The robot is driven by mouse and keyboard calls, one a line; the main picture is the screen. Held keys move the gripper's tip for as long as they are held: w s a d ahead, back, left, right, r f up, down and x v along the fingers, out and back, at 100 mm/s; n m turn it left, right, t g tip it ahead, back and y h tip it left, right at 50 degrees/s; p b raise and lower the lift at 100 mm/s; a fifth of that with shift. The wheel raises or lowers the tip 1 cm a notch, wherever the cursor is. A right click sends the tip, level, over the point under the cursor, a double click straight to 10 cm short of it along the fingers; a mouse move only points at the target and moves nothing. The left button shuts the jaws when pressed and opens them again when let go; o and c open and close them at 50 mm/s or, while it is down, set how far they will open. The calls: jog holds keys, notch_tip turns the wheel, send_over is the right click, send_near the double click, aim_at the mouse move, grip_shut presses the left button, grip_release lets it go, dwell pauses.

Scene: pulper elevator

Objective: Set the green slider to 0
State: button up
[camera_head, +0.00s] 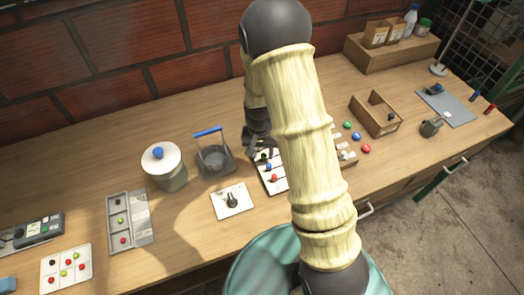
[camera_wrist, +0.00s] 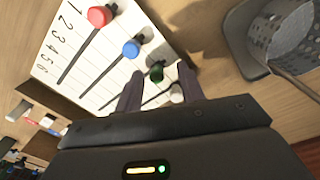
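The slider panel (camera_wrist: 92,55) is a white plate with parallel dark slots and printed numbers, of which 1 to 6 show. The green slider (camera_wrist: 156,72) has a dark green knob near the upper end of its slot. A red knob (camera_wrist: 98,15), a blue knob (camera_wrist: 132,48) and a white knob (camera_wrist: 177,93) stand in the same row. My gripper (camera_wrist: 158,84) is open, with one finger on each side of the green knob; I cannot tell whether they touch it. In the head view, my arm hides part of the panel (camera_head: 274,188).
A grey perforated basket (camera_wrist: 283,38) stands close to the right of my gripper in the wrist view. In the head view, a plate with a black knob (camera_head: 231,201) and a lidded pot (camera_head: 164,168) are left of the panel. Loose buttons and an open wooden box (camera_head: 376,114) are right.

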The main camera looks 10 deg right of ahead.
aim_at(260, 160)
jog(key=shift+r, duration=0.1)
notch_tip(260, 160, up, 17)
jog(key=shift+a, duration=0.35)
jog(key=shift+r, duration=0.15)
dwell(0.4)
jog(key=s+d+r+n+t+p, duration=0.2)
jog(key=s+d+n+p, duration=0.1)
jog(key=s, duration=0.9)
jog(key=shift+s+n+t+p, duration=0.3)
jog(key=shift+s+t+p, duration=0.05)
jog(key=shift+t, duration=0.05)
